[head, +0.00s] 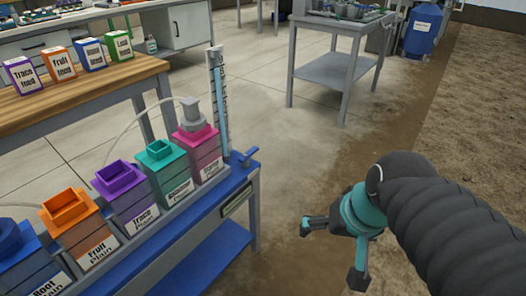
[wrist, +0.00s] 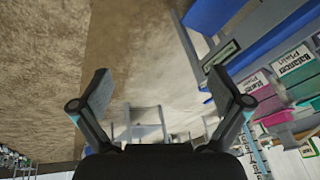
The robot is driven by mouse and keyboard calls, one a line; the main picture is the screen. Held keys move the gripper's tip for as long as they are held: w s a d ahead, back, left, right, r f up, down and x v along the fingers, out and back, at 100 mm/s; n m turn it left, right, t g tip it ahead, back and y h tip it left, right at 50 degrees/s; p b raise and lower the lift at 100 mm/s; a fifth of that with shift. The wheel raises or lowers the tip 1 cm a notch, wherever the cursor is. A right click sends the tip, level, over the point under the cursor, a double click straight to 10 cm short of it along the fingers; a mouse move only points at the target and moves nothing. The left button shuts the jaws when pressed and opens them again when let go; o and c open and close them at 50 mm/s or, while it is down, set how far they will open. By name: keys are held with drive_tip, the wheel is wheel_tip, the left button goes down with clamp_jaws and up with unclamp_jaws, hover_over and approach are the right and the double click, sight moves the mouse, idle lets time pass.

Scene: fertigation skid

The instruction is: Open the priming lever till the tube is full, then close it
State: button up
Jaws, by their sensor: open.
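The priming tube (head: 218,105) stands upright with a marked scale at the far right end of the blue bench. Pale blue shows along much of its length; I cannot read the exact level. The blue priming lever (head: 246,155) sits at the foot of the tube, near the bench corner, with its handle sticking out to the right. My gripper (head: 331,254) is open and empty, to the right of and nearer than the lever, clear of the bench. In the wrist view its two fingers (wrist: 163,95) are spread with nothing between them; the lever is not clearly visible there.
The blue bench (head: 185,243) carries a row of coloured containers, including a pink one (head: 198,150) beside the tube. Several labelled boxes stand on a wooden counter (head: 90,82) behind. A grey table (head: 335,72) stands farther back. The floor between is free.

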drive_tip(key=w+a+f+m+g+y, duration=0.3)
drive_tip(key=w+a+m+y, duration=0.15)
drive_tip(key=a, duration=0.35)
drive_tip(key=m+t+y+p, duration=0.2)
drive_tip(key=m+t+y, duration=0.7)
drive_tip(key=m, duration=1)
approach(251, 155)
drive_tip(key=shift+t+h, duration=0.25)
drive_tip(key=shift+t, duration=0.05)
drive_tip(key=x, duration=1.1)
drive_tip(key=shift+s+a+p, duration=0.1)
drive_tip(key=shift+s+p, duration=0.05)
drive_tip(key=shift+p, duration=0.25)
drive_tip(key=c, duration=0.9)
